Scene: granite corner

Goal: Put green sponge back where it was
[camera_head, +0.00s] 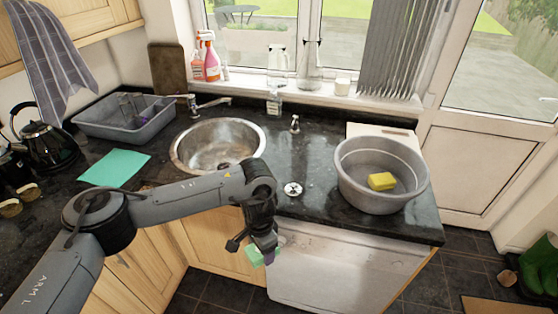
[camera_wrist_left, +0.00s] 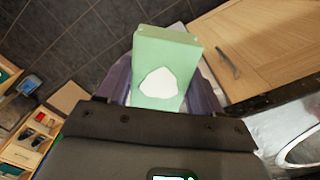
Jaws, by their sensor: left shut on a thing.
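My left gripper (camera_head: 266,255) is shut on the green sponge (camera_head: 254,256). It holds the sponge in the air in front of the counter's front edge, below the level of the worktop. In the left wrist view the sponge (camera_wrist_left: 165,55) is a pale green block with a whitish patch, between the purple-grey fingers (camera_wrist_left: 162,85). Dark floor tiles and a wooden cupboard door lie behind it. My right gripper is not in view.
The dark worktop (camera_head: 310,185) holds a round metal sink (camera_head: 190,165), a grey tub (camera_head: 350,185) with a yellow sponge (camera_head: 382,181), a teal cloth (camera_head: 115,167) and a grey dish basin (camera_head: 90,128). An open drawer with utensils (camera_wrist_left: 30,135) shows in the wrist view.

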